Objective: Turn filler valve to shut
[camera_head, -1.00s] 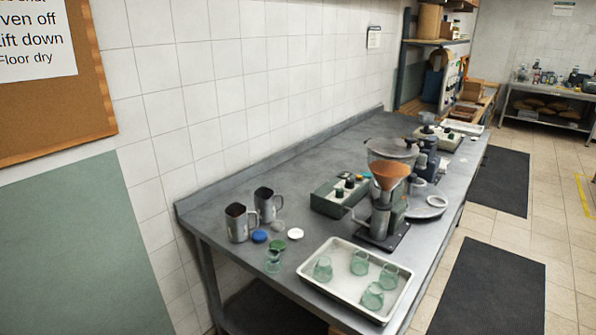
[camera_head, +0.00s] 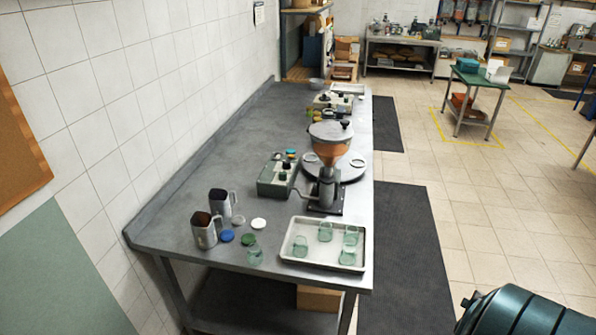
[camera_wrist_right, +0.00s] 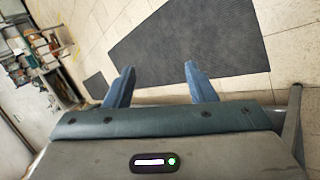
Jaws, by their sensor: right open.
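The filler (camera_head: 327,190) stands on the steel bench, with an orange-brown funnel (camera_head: 332,153) on a grey metal body. A thin crank-like arm (camera_head: 303,197) sticks out from its left side; I cannot tell whether this is the valve, or its setting. My right gripper (camera_wrist_right: 158,80) shows in the right wrist view, its two blue fingers wide apart with nothing between them. It points over the tiled floor and a dark mat, away from the filler. My left gripper is not in view.
A white tray (camera_head: 287,244) with several green glass jars sits at the bench's (camera_head: 185,195) near end. Two metal jugs (camera_head: 204,232) and loose lids stand left of it. A green control box (camera_head: 270,188) is beside the filler. Dark mats (camera_head: 405,250) cover clear floor right of the bench.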

